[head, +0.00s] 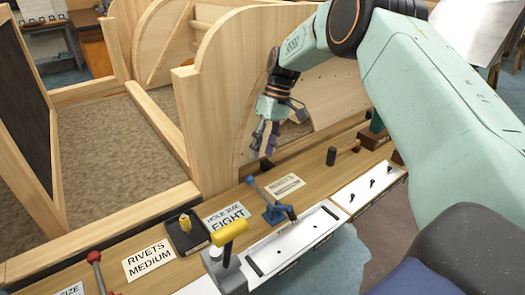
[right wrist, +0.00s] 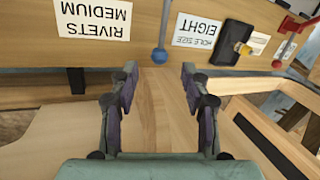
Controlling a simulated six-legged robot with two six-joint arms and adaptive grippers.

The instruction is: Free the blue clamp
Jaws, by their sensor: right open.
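The blue clamp (head: 275,213) is on the wooden rail in the head view, beside a white sign. Its rod slants up to a blue ball end (head: 250,180). In the right wrist view the blue ball (right wrist: 159,56) shows just beyond the gap between my fingertips; the rest of the clamp is mostly out of frame. My right gripper (head: 264,138) points down in front of the curved wooden panel, above and apart from the clamp. In the right wrist view my right gripper (right wrist: 159,80) is open and empty. My left gripper is not in view.
A yellow-handled tool (head: 231,232), a black block with a yellow piece (head: 187,234) and a red-knobbed clamp (head: 95,260) stand to the left. A dark-headed hammer (head: 331,156) and white trays (head: 290,240) lie to the right. The tall wooden panel (head: 225,110) rises behind the rail.

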